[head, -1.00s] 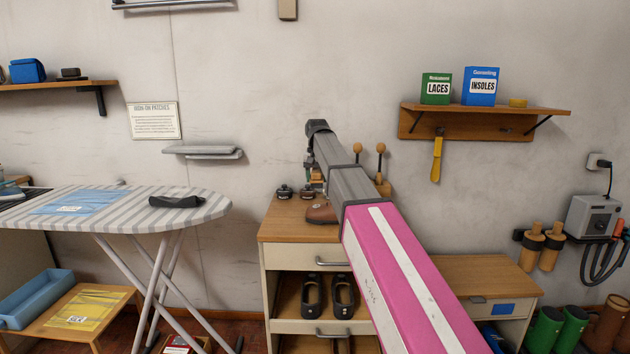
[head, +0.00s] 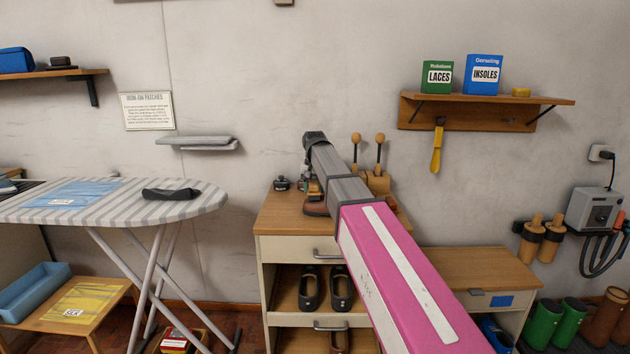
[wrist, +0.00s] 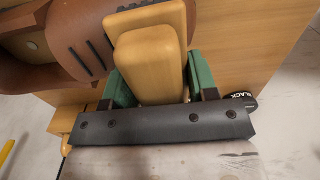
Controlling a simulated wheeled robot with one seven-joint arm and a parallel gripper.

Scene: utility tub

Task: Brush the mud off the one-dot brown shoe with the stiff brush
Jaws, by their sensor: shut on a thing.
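My gripper (wrist: 153,85), with green finger pads, is shut on the stiff brush (wrist: 147,55), a pale wooden block with a dark strip at its far edge in the wrist view. The brown shoe (wrist: 70,25) lies at the upper left there, right beside the brush. One pale dot and several dark marks show on it. I cannot tell whether brush and shoe touch. In the head view the shoe (head: 315,209) is on the cabinet top, partly hidden by my arm, and the gripper is mostly hidden too.
A black tin (wrist: 243,99) lies right of the gripper in the wrist view. A wooden holder (head: 376,182) with two round-topped handles stands behind my arm on the cabinet (head: 275,222). An ironing board (head: 110,205) stands to the left.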

